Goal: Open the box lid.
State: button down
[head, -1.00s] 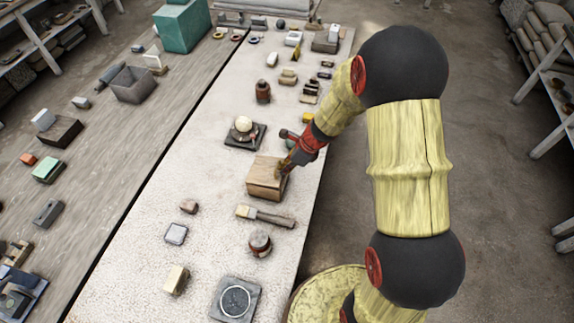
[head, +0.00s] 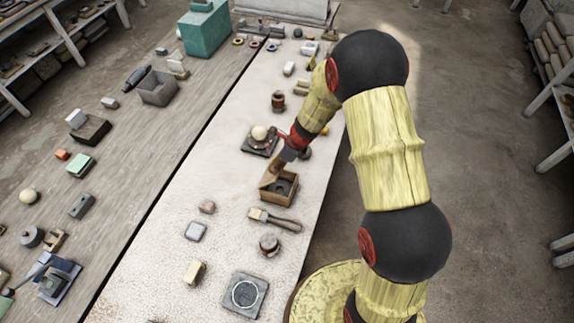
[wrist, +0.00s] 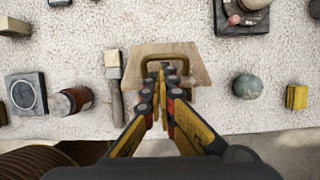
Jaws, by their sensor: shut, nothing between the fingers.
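The small wooden box (head: 281,190) stands on the pale table in the head view, its dark inside showing. Its lid (head: 267,177) is swung up steeply at the box's left side. In the wrist view the lid (wrist: 192,68) is a light wooden panel with a brass-coloured handle loop (wrist: 168,57). My gripper (head: 275,168) is over the box, its tips by the raised lid. In the wrist view my gripper's fingers (wrist: 166,72) are shut with nothing between them, and their tips overlap the handle. I cannot tell whether they touch it.
A brush (head: 274,220) lies just in front of the box. A dark plate with a pale sphere (head: 259,132) stands behind it. A greenish ball (wrist: 246,86) and a yellow block (wrist: 296,97) lie to the right in the wrist view. The table's right edge is close.

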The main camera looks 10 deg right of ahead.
jog(key=w+a+p, duration=0.4)
jog(key=a+p, duration=0.1)
jog(key=a, duration=0.3)
jog(key=shift+w+a+r, duration=0.15)
jog(key=shift+w+r, duration=0.05)
jog(key=shift+r, duration=0.05)
dwell(0.4)
jog(key=w+v, duration=0.1)
jog(key=v, duration=1.1)
jog(key=shift+r, duration=0.55)
jog(key=shift+w, duration=0.15)
